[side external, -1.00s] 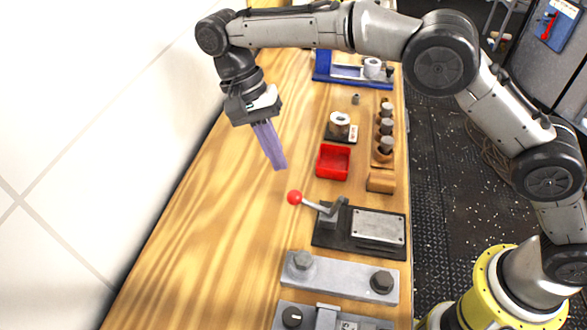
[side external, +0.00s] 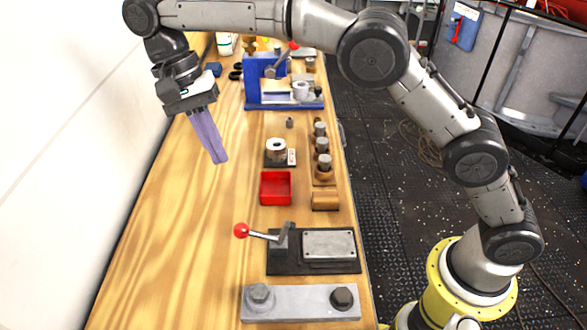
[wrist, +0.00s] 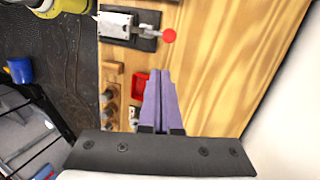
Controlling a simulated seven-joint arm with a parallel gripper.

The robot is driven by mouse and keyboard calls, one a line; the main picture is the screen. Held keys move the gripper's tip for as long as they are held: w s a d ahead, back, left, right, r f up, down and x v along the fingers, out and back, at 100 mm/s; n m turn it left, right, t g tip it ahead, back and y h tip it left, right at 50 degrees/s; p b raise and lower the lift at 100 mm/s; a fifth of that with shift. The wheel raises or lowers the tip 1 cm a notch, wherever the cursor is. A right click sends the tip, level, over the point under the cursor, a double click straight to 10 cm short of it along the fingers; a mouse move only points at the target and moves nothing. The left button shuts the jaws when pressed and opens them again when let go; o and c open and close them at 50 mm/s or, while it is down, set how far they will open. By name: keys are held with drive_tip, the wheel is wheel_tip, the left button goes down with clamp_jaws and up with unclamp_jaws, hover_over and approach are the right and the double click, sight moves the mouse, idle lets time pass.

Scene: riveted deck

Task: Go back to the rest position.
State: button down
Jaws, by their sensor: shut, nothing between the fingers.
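My gripper (side external: 220,160) has long purple fingers. They are shut with nothing between them. It hangs over the bare wooden bench (side external: 165,230), left of the red tray, pointing down and slightly tilted. In the wrist view the purple fingers (wrist: 161,75) lie side by side, with the red tray (wrist: 139,87) just left of them. My arm reaches across the top of the side view from the yellow base at the lower right.
On the bench's right side stand a red tray (side external: 275,188), a toggle clamp with a red ball (side external: 241,230), a blue fixture (side external: 262,82), a row of pegs (side external: 322,150) and a bolted grey bar (side external: 300,302). The bench's left part is clear beside a white wall (side external: 60,120).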

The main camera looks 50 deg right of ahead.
drive_tip(key=s+d+r+t+y, duration=0.1)
drive_tip(key=s+d+r+t, duration=0.1)
drive_tip(key=s+d+r, duration=0.6)
drive_tip(key=s+d+r+t+y, duration=0.15)
drive_tip(key=s+d+r, duration=0.35)
drive_tip(key=d, duration=0.5)
drive_tip(key=s+d+f+n+t, duration=0.25)
drive_tip(key=s+d, duration=0.25)
drive_tip(key=s, duration=0.4)
drive_tip(key=s+f+n+t, duration=0.1)
drive_tip(key=s+f+n, duration=0.1)
drive_tip(key=f, duration=0.3)
drive_tip(key=s+d+f+n+t+h, duration=0.1)
drive_tip(key=s+f+n, duration=0.1)
drive_tip(key=f+n, duration=0.2)
drive_tip(key=shift+d+f+t, duration=0.25)
drive_tip(key=shift+f+t, duration=0.15)
drive_tip(key=shift+f, duration=0.3)
